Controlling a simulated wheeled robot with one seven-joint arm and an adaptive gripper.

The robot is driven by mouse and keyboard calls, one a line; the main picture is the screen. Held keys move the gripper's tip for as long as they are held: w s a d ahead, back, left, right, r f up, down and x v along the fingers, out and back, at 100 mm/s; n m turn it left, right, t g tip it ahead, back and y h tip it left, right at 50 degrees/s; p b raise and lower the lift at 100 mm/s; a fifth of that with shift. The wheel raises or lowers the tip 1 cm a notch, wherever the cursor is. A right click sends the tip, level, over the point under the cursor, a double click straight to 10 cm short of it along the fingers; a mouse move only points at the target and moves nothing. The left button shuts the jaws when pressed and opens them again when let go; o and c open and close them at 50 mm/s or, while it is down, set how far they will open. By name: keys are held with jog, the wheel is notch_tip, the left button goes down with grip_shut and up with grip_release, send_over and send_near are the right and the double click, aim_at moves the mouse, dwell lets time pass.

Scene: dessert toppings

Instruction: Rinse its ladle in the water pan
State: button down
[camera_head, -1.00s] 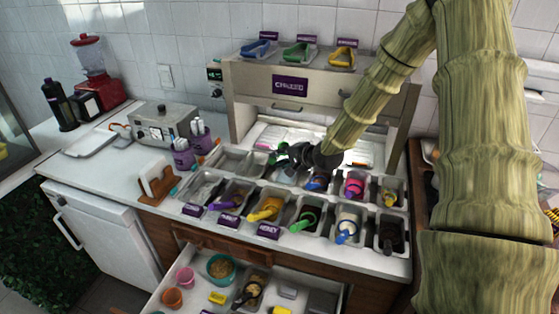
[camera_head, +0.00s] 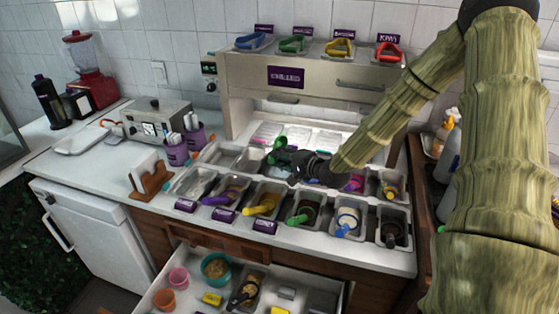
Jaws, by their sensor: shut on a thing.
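My gripper (camera_head: 287,157) is dark and hangs low over the back row of topping pans. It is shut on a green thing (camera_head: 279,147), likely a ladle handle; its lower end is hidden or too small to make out. Two grey metal pans lie in the back row just left of it: one at the far left (camera_head: 217,146) and one beside my gripper (camera_head: 247,168). I cannot tell which pan holds water. Another ladle with a green handle (camera_head: 297,219) rests in a front-row pan.
Front-row pans hold purple (camera_head: 216,199), yellow (camera_head: 263,207) and blue (camera_head: 346,227) ladles. Coloured scoops sit on the shelf unit (camera_head: 325,75) behind. An open drawer (camera_head: 190,272) with bowls juts out in front. Purple cups (camera_head: 177,154) stand to the left.

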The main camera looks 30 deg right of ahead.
jog(key=f+t+b, duration=0.1)
jog(key=b, duration=0.1)
jog(key=f+t+b, duration=0.1)
jog(key=b, duration=0.2)
jog(key=shift+s+f+y, duration=0.2)
jog(key=shift+s+y, duration=0.1)
jog(key=shift+f+t+b, duration=0.1)
jog(key=shift+t+b, duration=0.2)
jog(key=shift+b, duration=0.4)
dwell(1.8)
